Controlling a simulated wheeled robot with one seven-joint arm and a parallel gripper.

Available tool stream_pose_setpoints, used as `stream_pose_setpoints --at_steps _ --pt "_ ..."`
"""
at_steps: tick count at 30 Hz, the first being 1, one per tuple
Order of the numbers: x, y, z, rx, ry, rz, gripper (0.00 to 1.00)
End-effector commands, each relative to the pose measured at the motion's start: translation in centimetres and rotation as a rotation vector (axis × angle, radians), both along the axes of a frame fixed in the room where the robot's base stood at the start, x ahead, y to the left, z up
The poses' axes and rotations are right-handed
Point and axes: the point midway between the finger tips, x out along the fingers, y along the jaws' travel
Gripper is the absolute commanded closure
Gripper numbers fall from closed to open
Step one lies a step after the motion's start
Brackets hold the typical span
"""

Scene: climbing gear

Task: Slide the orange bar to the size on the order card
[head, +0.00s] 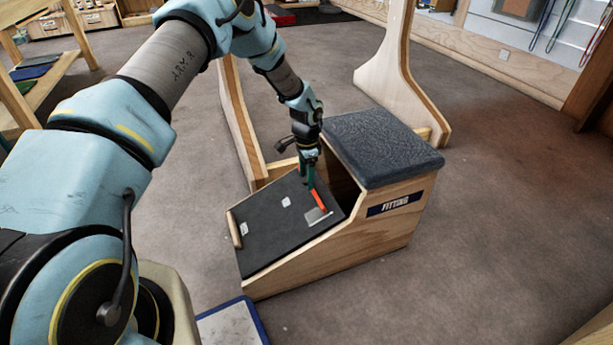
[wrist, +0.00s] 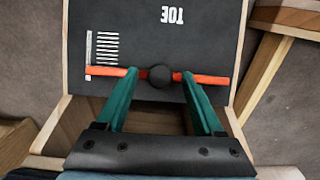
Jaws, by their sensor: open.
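The orange bar (head: 319,199) lies across the sloping dark board (head: 275,235) of the wooden fitting bench. In the wrist view the orange bar (wrist: 212,79) runs nearly level, with a round black knob (wrist: 160,76) at its middle. A white scale of several short lines (wrist: 106,50) is at its left end. My gripper (head: 308,180) is low over the upper part of the board. In the wrist view my gripper (wrist: 160,73) is open, its green fingertips at the bar on either side of the knob, apart from it. I cannot make out an order card.
The bench has a grey padded seat (head: 380,146) and a "FITTING" label (head: 394,203). The word "TOE" (wrist: 172,15) shows upside down on the board. A blue-edged white panel (head: 232,325) is at the bottom. Bare floor (head: 500,230) lies to the right.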

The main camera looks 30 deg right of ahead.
Motion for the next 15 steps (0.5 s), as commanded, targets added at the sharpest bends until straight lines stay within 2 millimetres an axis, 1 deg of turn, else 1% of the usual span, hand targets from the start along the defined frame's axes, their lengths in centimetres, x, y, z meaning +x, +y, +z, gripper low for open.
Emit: stream_pose_setpoints --at_steps 2,5,15 --pt "0.0 0.0 0.4 0.0 -0.001 0.0 0.31" --pt "0.1 0.0 1.5 -0.001 -0.002 0.0 0.31" --pt "0.1 0.0 8.0 -0.001 -0.002 -0.001 0.31"
